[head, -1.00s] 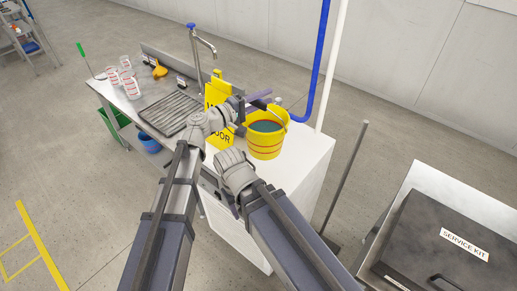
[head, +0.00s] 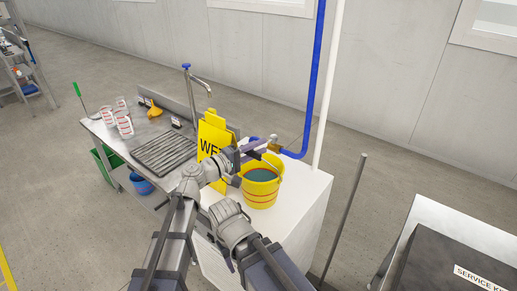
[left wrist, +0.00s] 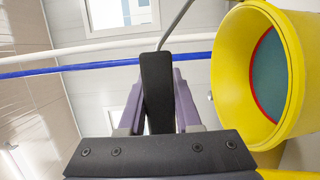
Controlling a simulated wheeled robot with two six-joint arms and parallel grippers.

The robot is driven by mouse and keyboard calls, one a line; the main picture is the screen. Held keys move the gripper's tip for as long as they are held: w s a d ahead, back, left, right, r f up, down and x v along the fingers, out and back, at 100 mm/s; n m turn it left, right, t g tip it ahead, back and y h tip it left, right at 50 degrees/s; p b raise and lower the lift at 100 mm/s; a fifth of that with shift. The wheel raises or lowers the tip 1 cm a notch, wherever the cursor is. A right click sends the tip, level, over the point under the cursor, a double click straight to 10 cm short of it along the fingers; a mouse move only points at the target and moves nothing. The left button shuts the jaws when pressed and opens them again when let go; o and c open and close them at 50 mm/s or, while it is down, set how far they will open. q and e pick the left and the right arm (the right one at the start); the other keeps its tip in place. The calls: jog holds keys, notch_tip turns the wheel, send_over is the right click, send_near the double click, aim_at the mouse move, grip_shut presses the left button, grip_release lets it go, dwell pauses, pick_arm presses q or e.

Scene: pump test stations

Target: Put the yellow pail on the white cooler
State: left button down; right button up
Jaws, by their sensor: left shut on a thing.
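The yellow pail (head: 259,192), with red bands and a blue-green inside, is upright over the top of the white cooler (head: 307,192), a tall white box. I cannot tell whether its base touches the top. My left gripper (head: 272,151) is at the pail's upper rim, shut on its thin handle. In the left wrist view the pail (left wrist: 258,90) is at the right, beside the closed fingers (left wrist: 160,75), and the handle runs up from their tips. My right gripper cannot be made out.
A yellow wet-floor sign (head: 209,135) stands just left of the pail. A metal bench (head: 130,150) with several white cups and a tap (head: 190,95) extends left. A blue pipe (head: 317,70) and white pole rise behind. A service kit box (head: 440,270) is at the right.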

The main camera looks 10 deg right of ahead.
pick_arm(q)
notch_tip(320, 180, down, 4)
jog(key=b, duration=0.3)
jog(key=shift+r+b, duration=0.2)
jog(key=shift+b, duration=0.15)
jog(key=shift+f, duration=0.15)
jog(key=c, duration=0.6)
grip_release()
jog(key=shift+s+a+r, duration=0.1)
jog(key=shift+r, duration=0.1)
jog(key=v, duration=1.1)
jog(key=shift+s+a, duration=0.15)
jog(key=shift+a, duration=0.25)
jog(key=shift+f, duration=0.1)
